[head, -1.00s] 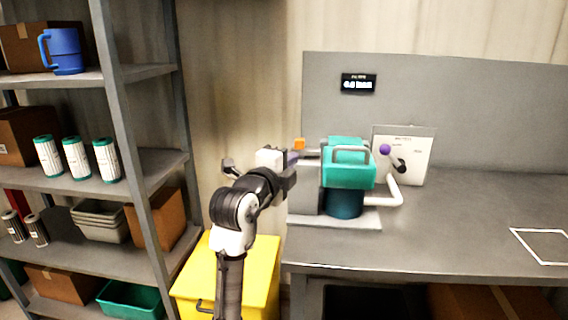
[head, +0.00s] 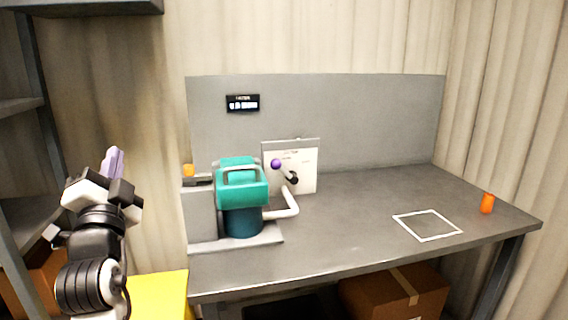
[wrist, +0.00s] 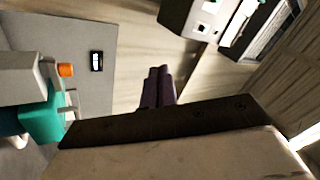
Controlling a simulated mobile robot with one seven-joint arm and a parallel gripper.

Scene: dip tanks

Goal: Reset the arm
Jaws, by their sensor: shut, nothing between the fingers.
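My gripper (head: 114,160) is raised at the left of the head view, its purple fingers pointing up and held together with nothing between them. It stands left of the bench and apart from the teal machine. In the wrist view the shut purple fingers (wrist: 158,86) show at the middle, with the wall beyond them. The arm is bent, and its lower part is cut off by the bottom edge of the head view.
A teal-topped machine (head: 242,188) stands at the left end of the grey bench (head: 340,235). Behind it is a white panel (head: 306,160) with a purple-knobbed lever (head: 276,164). A yellow bin (head: 160,292) is below the arm.

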